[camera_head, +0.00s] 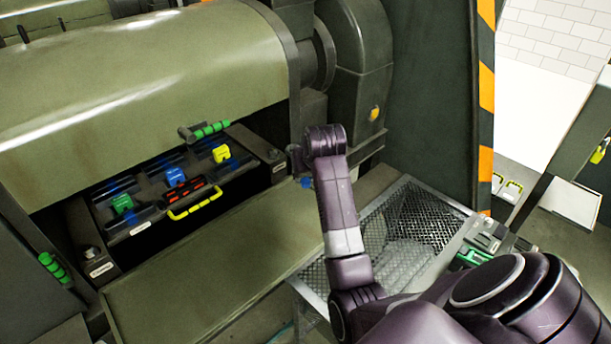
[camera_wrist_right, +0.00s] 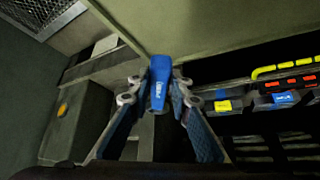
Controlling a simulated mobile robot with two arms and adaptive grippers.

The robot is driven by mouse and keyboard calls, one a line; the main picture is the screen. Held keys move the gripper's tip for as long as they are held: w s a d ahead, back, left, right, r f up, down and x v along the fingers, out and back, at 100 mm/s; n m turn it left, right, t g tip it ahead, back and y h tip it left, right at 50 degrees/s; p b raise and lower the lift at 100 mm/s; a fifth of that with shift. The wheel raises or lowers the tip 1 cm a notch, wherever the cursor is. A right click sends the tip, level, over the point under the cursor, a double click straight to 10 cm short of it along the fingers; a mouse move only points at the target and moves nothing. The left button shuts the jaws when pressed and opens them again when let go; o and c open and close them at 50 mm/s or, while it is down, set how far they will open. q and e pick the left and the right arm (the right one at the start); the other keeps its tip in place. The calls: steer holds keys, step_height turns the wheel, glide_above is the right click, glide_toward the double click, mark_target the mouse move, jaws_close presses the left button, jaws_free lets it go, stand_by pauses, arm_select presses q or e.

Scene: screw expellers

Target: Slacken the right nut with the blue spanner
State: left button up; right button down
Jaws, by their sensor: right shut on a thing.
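My right gripper (camera_head: 296,162) is at the right end of the press's dark tool bed, under my purple arm. In the right wrist view its two fingers (camera_wrist_right: 158,96) are closed on the blue spanner (camera_wrist_right: 158,84), whose labelled handle stands between them. In the head view only a small blue piece of the spanner (camera_head: 306,183) shows beside the gripper. The right end block (camera_head: 272,158) is just left of the gripper. I cannot make out the right nut clearly, nor whether the spanner touches it. My left gripper is out of view.
Green, blue (camera_head: 175,177) and yellow (camera_head: 221,154) clamps and a yellow handle (camera_head: 195,206) sit on the bed. The large green cover (camera_head: 150,75) hangs above. A mesh tray (camera_head: 420,215) stands at right. The flat green ledge (camera_head: 200,275) in front is clear.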

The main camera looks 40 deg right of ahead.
steer(key=shift+w+a+f, duration=0.1)
steer(key=shift+w+f, duration=0.1)
steer(key=shift+w, duration=0.85)
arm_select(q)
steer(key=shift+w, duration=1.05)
arm_select(e)
steer(key=w+f, duration=0.2)
steer(key=w, duration=0.7)
steer(key=shift+a+f, duration=0.3)
steer(key=shift+s+a, duration=0.15)
steer(key=shift+s, duration=0.15)
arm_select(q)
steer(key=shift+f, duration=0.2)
arm_select(e)
steer(key=shift+f, duration=0.85)
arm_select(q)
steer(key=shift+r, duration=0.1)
arm_select(e)
steer(key=shift+f, duration=0.45)
stand_by(0.3)
